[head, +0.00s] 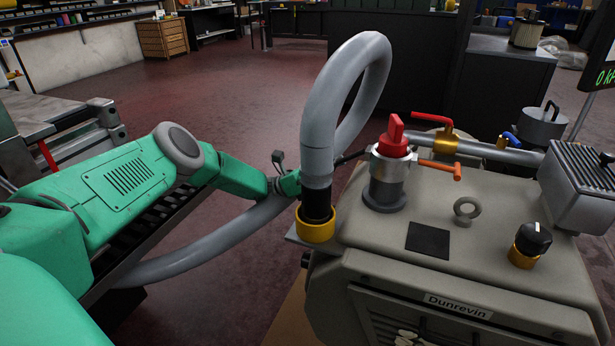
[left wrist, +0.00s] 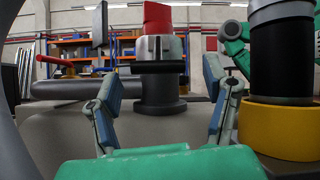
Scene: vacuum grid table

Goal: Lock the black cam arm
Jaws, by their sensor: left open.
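The black cam arm (head: 352,156) sticks out to the left from a silver coupling (head: 391,167) with a red cap (head: 394,136). In the left wrist view, a dark bar (left wrist: 158,68), seemingly this arm end-on, crosses the front of the silver coupling. An orange arm (head: 440,170) sticks out on the coupling's right. My left gripper (head: 284,165) is left of the coupling, partly hidden behind the grey hose. In the left wrist view its fingers (left wrist: 160,84) are spread and empty, facing the coupling. I see no contact with the black arm. My right gripper is not in view.
The looped grey hose (head: 318,130), with a black end in a yellow collar (head: 316,227), stands close in front of my left gripper. A red-handled valve (head: 441,140) is behind the coupling. A black knob (head: 532,240) and ring (head: 466,209) stand on the beige housing.

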